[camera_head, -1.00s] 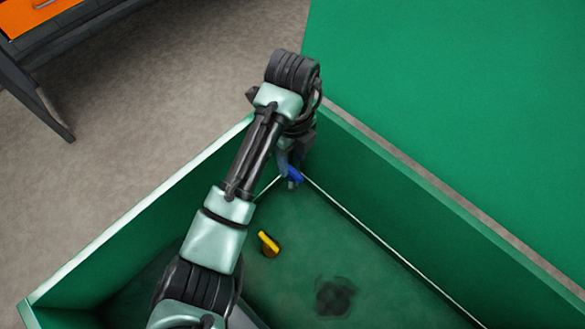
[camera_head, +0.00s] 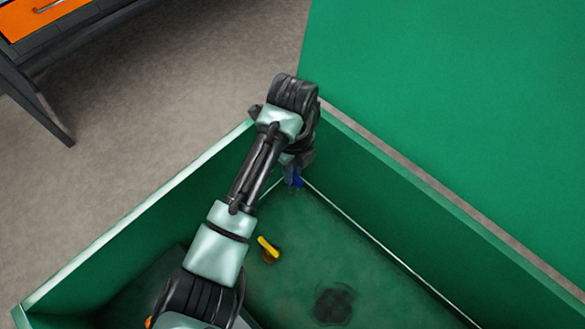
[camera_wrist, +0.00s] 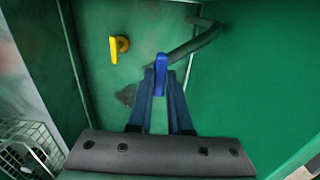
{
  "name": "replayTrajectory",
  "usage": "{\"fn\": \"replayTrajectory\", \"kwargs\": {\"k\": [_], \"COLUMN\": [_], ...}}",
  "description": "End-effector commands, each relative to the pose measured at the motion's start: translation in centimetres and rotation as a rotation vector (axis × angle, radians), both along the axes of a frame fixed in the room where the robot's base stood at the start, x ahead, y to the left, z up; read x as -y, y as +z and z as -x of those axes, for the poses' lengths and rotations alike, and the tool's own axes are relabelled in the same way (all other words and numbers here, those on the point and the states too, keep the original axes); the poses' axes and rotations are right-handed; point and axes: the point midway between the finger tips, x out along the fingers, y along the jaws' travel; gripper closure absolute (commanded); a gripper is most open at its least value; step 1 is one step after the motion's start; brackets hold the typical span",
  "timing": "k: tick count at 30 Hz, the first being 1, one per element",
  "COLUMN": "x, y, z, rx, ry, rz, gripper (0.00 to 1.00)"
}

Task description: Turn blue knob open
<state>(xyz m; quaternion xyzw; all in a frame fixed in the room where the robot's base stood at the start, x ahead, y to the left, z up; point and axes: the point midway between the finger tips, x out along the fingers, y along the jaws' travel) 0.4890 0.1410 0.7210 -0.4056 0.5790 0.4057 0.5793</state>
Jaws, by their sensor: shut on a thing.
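The blue knob (camera_wrist: 161,75) stands near the far corner of the green box, between the fingertips of my gripper (camera_wrist: 161,92) in the wrist view. My gripper is shut on it. In the head view the blue knob (camera_head: 298,180) is partly hidden by my gripper (camera_head: 292,174) and wrist. The wrist view shows its long handle roughly upright in the picture, in line with my fingers.
A yellow knob (camera_head: 268,249) sits on the box floor, apart from my gripper; it also shows in the wrist view (camera_wrist: 115,49). Green box walls (camera_head: 420,215) rise close around the corner. A dark round patch (camera_head: 334,303) lies on the floor.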

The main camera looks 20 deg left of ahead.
Motion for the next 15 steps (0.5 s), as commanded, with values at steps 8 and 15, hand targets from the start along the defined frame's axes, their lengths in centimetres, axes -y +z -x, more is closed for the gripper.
{"fn": "replayTrajectory", "kwargs": {"k": [8, 15], "x": [0.00, 0.07], "y": [0.08, 0.36], "z": [0.04, 0.02], "rx": [-0.002, -0.002], "ry": [0.008, 0.084], "rz": [0.000, 0.002], "gripper": [1.00, 1.00]}}
